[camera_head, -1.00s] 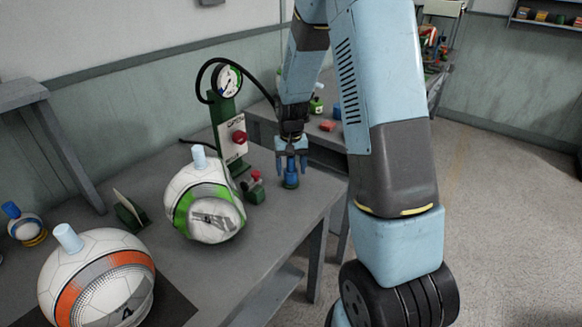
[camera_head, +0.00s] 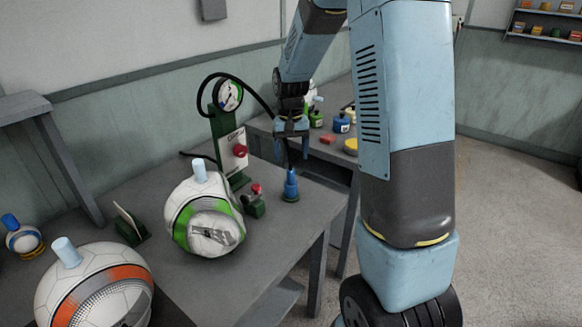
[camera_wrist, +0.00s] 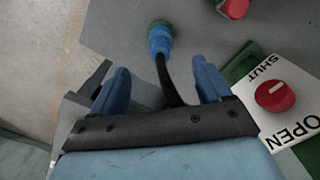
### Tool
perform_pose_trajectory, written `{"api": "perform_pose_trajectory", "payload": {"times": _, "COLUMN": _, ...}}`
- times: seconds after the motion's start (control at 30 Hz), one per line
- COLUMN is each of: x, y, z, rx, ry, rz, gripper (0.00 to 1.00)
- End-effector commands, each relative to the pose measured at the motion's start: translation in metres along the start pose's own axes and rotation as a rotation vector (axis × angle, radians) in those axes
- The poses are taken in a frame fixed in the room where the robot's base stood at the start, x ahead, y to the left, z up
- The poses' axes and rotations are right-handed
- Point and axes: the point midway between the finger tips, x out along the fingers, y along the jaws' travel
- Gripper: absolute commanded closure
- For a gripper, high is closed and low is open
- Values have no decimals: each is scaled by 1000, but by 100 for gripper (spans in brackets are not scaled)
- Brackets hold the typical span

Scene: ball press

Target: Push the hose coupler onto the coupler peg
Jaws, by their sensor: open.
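A green pump stand with a gauge (camera_head: 230,95) and a red knob on a white panel (camera_head: 232,150) stands behind. A small red button box (camera_head: 253,203) is left of the coupler. A green-striped ball (camera_head: 203,217) and an orange-striped ball (camera_head: 95,290) occupy the left.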

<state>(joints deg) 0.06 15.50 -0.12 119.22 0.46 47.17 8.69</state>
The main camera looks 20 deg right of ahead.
Motion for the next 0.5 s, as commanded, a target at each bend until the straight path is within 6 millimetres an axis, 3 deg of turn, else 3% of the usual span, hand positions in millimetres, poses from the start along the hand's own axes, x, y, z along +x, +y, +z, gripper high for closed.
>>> {"api": "perform_pose_trajectory", "payload": {"times": 0.2, "x": -26, "y": 0, "z": 0, "rx": 0, "ry": 1, "rz": 0, "gripper": 22}}
{"api": "perform_pose_trajectory", "payload": {"times": 0.5, "x": -33, "y": 0, "z": 0, "rx": 0, "ry": 0, "rz": 0, "gripper": 22}}
